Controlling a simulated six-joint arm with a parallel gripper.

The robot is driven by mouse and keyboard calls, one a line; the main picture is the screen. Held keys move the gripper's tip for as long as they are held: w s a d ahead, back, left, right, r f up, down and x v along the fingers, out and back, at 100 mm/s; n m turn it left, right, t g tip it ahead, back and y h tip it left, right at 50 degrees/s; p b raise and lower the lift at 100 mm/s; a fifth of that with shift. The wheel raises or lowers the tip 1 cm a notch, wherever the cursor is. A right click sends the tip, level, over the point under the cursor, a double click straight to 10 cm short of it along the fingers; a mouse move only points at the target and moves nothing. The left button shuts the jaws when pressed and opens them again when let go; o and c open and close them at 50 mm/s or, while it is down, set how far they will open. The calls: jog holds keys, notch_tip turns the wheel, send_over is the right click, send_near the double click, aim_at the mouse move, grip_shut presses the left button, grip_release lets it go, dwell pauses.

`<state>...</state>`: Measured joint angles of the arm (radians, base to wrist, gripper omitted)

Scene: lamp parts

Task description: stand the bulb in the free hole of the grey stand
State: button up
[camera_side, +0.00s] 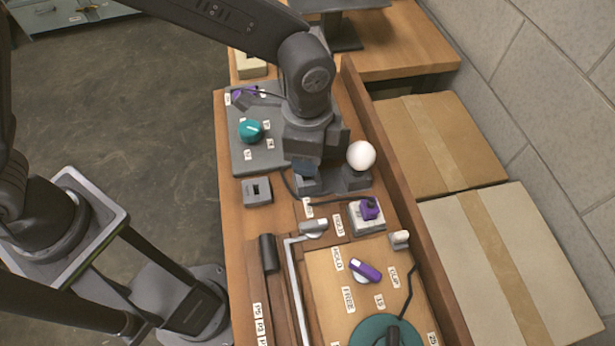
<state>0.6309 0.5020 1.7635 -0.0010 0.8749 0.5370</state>
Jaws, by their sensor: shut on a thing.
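My gripper (312,155) points down over the left part of the grey stand (338,184) and is shut on the bulb. Only a small dark bluish part of the bulb (305,169) shows below the jaws. It is just above or at the stand's left end; I cannot tell whether it touches or sits in the hole. A round white bulb (361,155) stands upright at the right end of the same stand. The free hole is hidden by my gripper and the held part.
A grey panel with a teal knob (251,131) lies behind left. A small grey box (257,191), a purple switch (370,208) and a board with a purple knob (365,271) are nearer. A wooden rail (385,170) and cardboard boxes (440,140) border the right.

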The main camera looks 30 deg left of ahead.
jog(key=shift+f, duration=0.15)
jog(key=shift+f, duration=1.1)
jog(key=shift+f, duration=0.65)
dwell(1.6)
jog(key=o, duration=0.9)
jog(key=shift+c, duration=0.2)
